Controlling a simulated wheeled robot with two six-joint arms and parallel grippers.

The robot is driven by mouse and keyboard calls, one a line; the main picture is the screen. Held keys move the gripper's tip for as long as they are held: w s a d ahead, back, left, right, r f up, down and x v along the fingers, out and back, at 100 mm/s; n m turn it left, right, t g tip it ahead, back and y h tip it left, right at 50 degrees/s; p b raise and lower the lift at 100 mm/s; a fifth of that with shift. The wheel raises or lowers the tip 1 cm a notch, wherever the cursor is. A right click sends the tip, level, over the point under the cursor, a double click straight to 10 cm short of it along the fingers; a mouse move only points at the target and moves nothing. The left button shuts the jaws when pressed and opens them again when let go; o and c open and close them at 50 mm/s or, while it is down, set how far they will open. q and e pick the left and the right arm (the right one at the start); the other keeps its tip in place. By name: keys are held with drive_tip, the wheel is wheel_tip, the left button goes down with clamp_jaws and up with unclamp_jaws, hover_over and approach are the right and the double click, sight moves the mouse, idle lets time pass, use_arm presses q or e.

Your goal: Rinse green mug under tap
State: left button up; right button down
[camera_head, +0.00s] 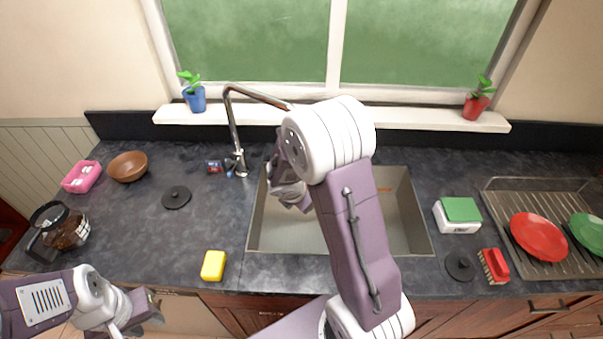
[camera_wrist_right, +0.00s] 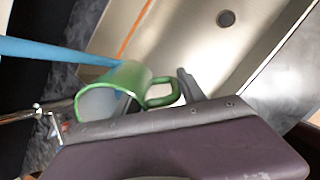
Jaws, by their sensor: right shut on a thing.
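The green mug (camera_wrist_right: 125,85) shows in the right wrist view, tilted with its pale opening towards the left and its handle to the right. My right gripper (camera_wrist_right: 182,98) is shut on the mug at its handle. A blue stream of water (camera_wrist_right: 58,52) comes in from the left and meets the mug near its upper rim; I cannot tell how much enters it. In the head view the tap (camera_head: 234,125) stands behind the sink (camera_head: 400,205), and my right arm hides the mug. My left gripper (camera_head: 152,304) is at the lower left, off the counter's front edge; its jaw opening is unclear.
A yellow sponge (camera_head: 214,265) lies left of the sink. A coffee pot (camera_head: 66,228), brown bowl (camera_head: 128,166) and pink basket (camera_head: 81,177) stand further left. Right of the sink are a green-lidded box (camera_head: 459,215), a red brush (camera_head: 494,265) and a dish rack (camera_head: 505,195) with plates.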

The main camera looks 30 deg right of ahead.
drive_tip(key=s+a+r+p, duration=0.2)
drive_tip(key=s+a+r, duration=0.1)
drive_tip(key=r, duration=0.1)
drive_tip(key=shift+a, duration=0.4)
